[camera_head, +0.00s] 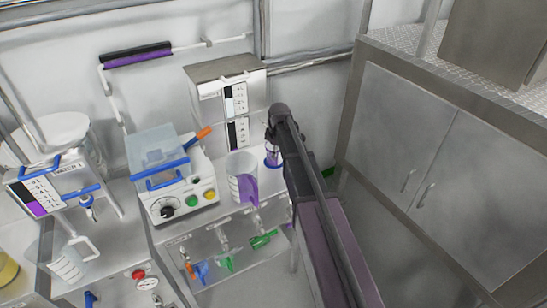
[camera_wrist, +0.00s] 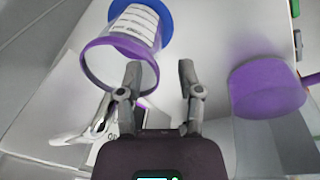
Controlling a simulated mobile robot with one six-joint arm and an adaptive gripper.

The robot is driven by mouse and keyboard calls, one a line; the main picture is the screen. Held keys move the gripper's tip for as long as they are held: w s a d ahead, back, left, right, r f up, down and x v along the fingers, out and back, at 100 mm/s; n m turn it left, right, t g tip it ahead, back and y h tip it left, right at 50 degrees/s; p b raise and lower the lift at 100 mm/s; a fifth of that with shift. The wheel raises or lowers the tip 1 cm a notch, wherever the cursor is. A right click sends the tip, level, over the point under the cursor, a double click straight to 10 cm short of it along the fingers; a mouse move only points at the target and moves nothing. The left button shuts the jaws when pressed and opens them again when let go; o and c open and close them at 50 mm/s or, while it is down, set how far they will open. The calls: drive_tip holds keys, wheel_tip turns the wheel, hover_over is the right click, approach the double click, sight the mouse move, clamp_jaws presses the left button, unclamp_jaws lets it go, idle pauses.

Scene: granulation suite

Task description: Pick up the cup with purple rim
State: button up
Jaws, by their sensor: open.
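The cup with the purple rim (camera_wrist: 92,50) is at the upper left of the wrist view. It is clear, with a white printed label and a blue disc at its far end. My gripper (camera_wrist: 160,68) is open and empty, and its left finger overlaps the cup's rim in the picture; whether they touch I cannot tell. Most of the cup lies left of the gap between the fingers. In the head view a small cup with purple (camera_head: 272,156) shows beside my gripper (camera_head: 279,118), partly hidden by it.
A clear jug with a purple part (camera_head: 245,180) stands left of my arm. A purple object (camera_wrist: 268,88) is at the wrist view's right. A control box (camera_head: 180,192) with coloured buttons is further left; coloured scoops (camera_head: 263,240) hang on the bench front. Steel cabinets (camera_head: 430,150) are at right.

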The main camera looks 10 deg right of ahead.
drive_tip(key=shift+f, duration=0.1)
drive_tip(key=shift+w+a+f+b, duration=0.1)
drive_tip(key=shift+w+f+b, duration=0.05)
drive_tip(key=shift+f+b, duration=0.7)
drive_tip(key=shift+w+a+f+b, duration=0.1)
drive_tip(key=shift+w+f+b, duration=0.1)
drive_tip(key=shift+f+b, duration=0.65)
drive_tip(key=shift+w+a+f+b, duration=0.1)
drive_tip(key=shift+w+f+b, duration=0.05)
drive_tip(key=shift+f+b, duration=0.65)
clamp_jaws()
